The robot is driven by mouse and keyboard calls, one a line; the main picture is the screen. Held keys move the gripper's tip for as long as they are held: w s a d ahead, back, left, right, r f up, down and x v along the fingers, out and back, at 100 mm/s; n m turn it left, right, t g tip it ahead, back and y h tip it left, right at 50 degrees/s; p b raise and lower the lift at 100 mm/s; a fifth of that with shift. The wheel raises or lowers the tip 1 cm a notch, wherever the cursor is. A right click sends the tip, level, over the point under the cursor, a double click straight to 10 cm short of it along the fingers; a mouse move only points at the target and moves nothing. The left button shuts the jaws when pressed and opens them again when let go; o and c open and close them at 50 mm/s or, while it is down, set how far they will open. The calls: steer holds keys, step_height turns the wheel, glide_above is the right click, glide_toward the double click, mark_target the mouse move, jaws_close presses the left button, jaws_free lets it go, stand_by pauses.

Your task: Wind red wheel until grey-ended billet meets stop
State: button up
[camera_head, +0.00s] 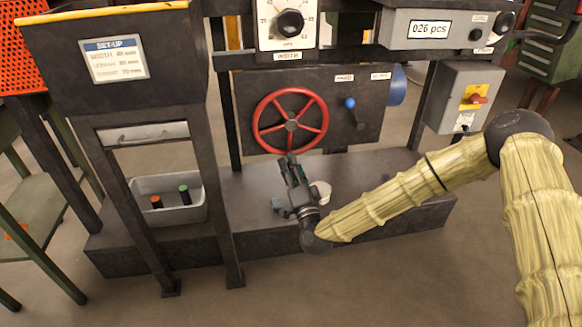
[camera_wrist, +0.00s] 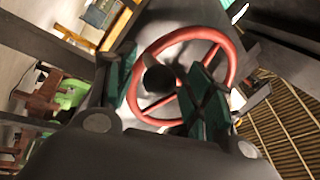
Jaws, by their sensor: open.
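The red wheel (camera_head: 291,125) is an upright spoked handwheel on a dark panel in the head view. It also fills the middle of the wrist view (camera_wrist: 190,34), with a dark hub. My gripper (camera_head: 289,162) is just below the wheel's lower rim in the head view, pointing up at it. In the wrist view my gripper (camera_wrist: 160,88) has its dark green finger pads apart, with the hub showing between them. It is open and holds nothing; contact with the rim cannot be told. I cannot make out a grey-ended billet or its stop.
A grey bin (camera_head: 140,187) at left holds an orange-ended piece (camera_head: 157,202) and a green-ended piece (camera_head: 184,194). A blue-knobbed lever (camera_head: 351,104) is right of the wheel. A dial (camera_head: 290,23) and a counter box (camera_head: 430,29) are above. A switch box (camera_head: 463,97) stands at right.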

steer(key=v, duration=1.1)
steer(key=shift+s, duration=0.15)
steer(key=w+a+r+n+g+p, duration=0.1)
steer(key=w+n, duration=0.1)
steer(key=w, duration=0.1)
steer(key=w+a+r+n+g+p, duration=0.1)
steer(key=w+n+p, duration=0.1)
steer(key=w, duration=0.2)
steer(key=w+a+r+n+g+p, duration=0.1)
steer(key=w+n, duration=0.1)
steer(key=w, duration=0.2)
steer(key=shift+a+r+g+p, duration=0.3)
steer(key=shift+r+g+p, duration=0.1)
steer(key=shift+c, duration=0.2)
steer(key=shift+s, duration=0.1)
jaws_close()
